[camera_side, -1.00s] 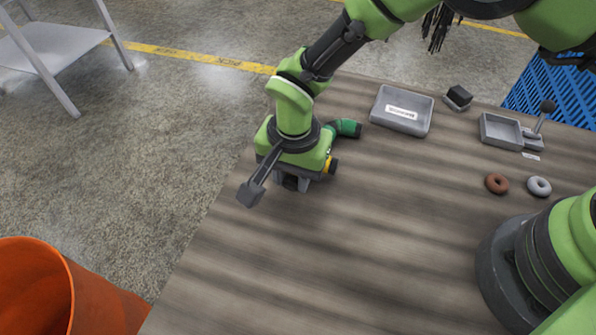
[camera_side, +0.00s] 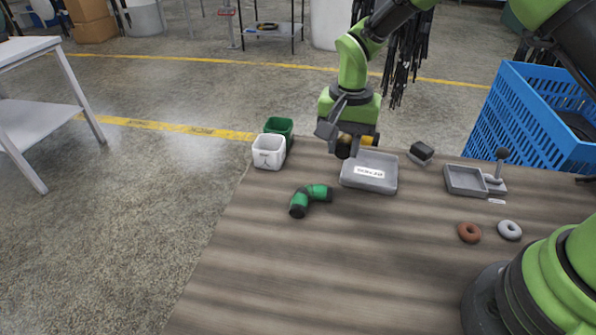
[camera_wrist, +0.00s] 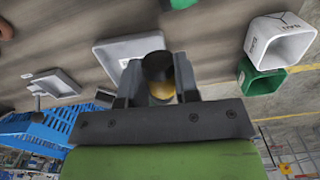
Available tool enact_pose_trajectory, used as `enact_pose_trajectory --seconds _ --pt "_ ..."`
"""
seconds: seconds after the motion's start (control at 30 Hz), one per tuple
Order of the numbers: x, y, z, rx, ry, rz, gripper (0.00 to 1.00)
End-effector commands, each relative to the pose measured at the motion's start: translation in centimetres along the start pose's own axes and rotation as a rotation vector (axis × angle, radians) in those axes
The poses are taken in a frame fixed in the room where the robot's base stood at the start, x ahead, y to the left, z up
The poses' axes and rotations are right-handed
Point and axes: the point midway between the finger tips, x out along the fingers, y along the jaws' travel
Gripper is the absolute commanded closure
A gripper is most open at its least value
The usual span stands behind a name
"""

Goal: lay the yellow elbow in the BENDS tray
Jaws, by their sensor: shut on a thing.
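The yellow elbow (camera_side: 356,141) with black ends is held in my gripper (camera_side: 349,143). My gripper is shut on it above the back edge of the grey tray (camera_side: 384,184). The tray has a white label on its inside that reads like BENDS, upside down. In the wrist view the yellow elbow (camera_wrist: 161,88) sits between the two fingers, one black end facing the camera. The tray (camera_wrist: 104,58) shows behind and left of it there. I cannot tell the height of the elbow over the tray.
A green elbow (camera_side: 318,192) lies on the table left of the tray. White (camera_side: 268,154) and green (camera_side: 280,127) bins stand at the back left. A black block (camera_side: 421,152), a small grey tray with a lever (camera_side: 466,181) and brown (camera_side: 469,232) and grey (camera_side: 509,230) rings are at the right.

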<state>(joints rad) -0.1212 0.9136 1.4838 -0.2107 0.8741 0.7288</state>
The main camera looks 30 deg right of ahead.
Motion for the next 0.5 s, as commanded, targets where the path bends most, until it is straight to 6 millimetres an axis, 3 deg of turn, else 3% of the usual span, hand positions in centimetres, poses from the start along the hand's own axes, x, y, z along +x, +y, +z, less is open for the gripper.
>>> enact_pose_trajectory --seconds 0.03,0.2,0.5 --pt "0.1 1.1 -1.4 0.014 -0.003 0.001 0.94" --pt "0.2 3.2 -3.6 0.017 -0.007 0.002 0.94" --pt "2.0 3.6 -3.9 0.014 -0.007 0.004 0.94"
